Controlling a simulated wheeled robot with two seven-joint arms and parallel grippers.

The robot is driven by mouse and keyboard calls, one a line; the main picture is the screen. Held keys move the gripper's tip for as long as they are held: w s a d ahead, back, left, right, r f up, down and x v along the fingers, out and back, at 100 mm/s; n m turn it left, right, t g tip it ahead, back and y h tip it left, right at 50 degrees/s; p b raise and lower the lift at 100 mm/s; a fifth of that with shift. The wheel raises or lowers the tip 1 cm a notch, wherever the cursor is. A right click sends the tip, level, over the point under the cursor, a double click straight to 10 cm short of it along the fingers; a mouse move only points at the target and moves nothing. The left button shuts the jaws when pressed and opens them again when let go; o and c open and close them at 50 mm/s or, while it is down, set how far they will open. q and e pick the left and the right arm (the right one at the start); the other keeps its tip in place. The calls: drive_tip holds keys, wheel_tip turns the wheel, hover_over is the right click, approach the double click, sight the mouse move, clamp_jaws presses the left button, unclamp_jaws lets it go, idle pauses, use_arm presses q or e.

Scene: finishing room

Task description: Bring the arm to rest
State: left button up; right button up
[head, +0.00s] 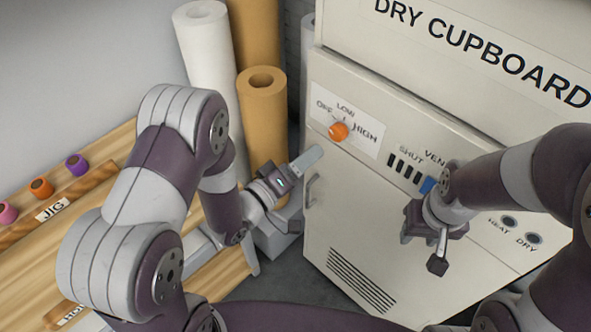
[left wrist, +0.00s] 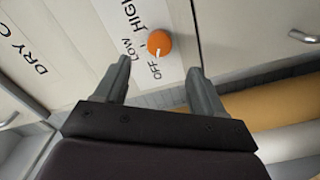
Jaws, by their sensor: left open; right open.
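My left gripper (head: 308,162) is open and empty in front of the dry cupboard (head: 340,215), near its upper left edge. In the left wrist view its two fingers (left wrist: 160,66) stand apart, with the orange knob (left wrist: 160,42) beyond their tips. I see no contact with the knob. The knob also shows in the head view (head: 339,131), on a white plate marked OFF, LOW and HIGH. In the left wrist view its white mark appears to point towards OFF. My right gripper (head: 437,264) is open and empty, hanging in front of the cupboard's right part.
The cupboard has a door handle (head: 310,190), a blue vent slider (head: 428,185) and HEAT and DRY buttons. Paper rolls (head: 262,110) stand behind my left arm. A wooden bench (head: 100,190) with coloured pegs lies at left.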

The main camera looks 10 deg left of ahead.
use_arm(q)
drive_tip(key=shift+v, duration=1.6)
